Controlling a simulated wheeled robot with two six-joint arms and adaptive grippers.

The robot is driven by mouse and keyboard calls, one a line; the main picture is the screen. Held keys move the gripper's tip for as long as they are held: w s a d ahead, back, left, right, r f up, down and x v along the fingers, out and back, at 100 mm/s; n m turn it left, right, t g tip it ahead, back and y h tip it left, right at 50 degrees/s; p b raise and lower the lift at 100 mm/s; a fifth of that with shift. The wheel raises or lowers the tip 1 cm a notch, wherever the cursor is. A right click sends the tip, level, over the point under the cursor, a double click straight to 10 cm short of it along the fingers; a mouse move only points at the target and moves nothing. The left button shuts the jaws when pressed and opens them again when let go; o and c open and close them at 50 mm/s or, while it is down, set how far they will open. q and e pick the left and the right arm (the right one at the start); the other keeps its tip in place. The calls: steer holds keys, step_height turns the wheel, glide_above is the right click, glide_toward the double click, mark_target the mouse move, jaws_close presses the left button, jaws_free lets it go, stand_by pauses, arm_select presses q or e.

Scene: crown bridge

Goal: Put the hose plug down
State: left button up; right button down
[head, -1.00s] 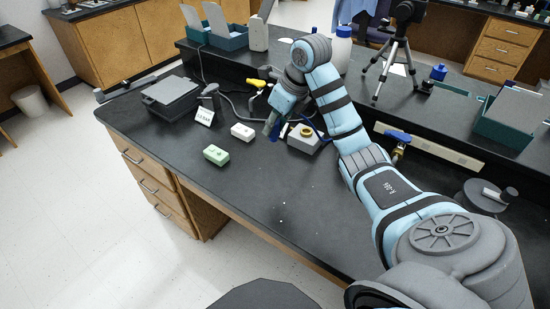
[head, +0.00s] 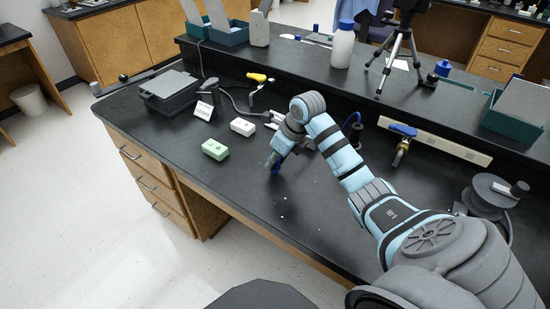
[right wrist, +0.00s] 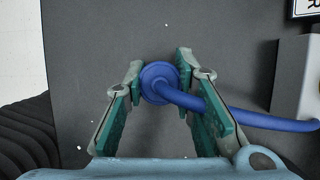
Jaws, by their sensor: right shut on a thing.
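My right gripper (head: 275,165) is shut on the blue hose plug (right wrist: 158,80), low over the black bench top (head: 240,190). In the right wrist view the plug's round blue end sits between the two green-lined fingers of the right gripper (right wrist: 159,68). The blue hose (right wrist: 250,120) runs from the plug to the right. In the head view only a small blue bit of the plug (head: 276,171) shows below the fingers. I cannot tell whether it touches the bench. My left gripper is not in view.
A green block (head: 215,150) and a white block (head: 243,127) lie left of my right gripper. A grey box (right wrist: 295,75) is at the right in the wrist view; my arm mostly hides that area in the head view. The bench in front is clear.

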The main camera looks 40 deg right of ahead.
steer(key=shift+f, duration=0.2)
steer(key=c, duration=1.3)
jaws_free()
steer(key=shift+c, duration=0.2)
steer(key=shift+r, duration=0.15)
steer(key=p+v, duration=0.2)
steer(key=v, duration=1)
steer(key=shift+r+p, duration=0.3)
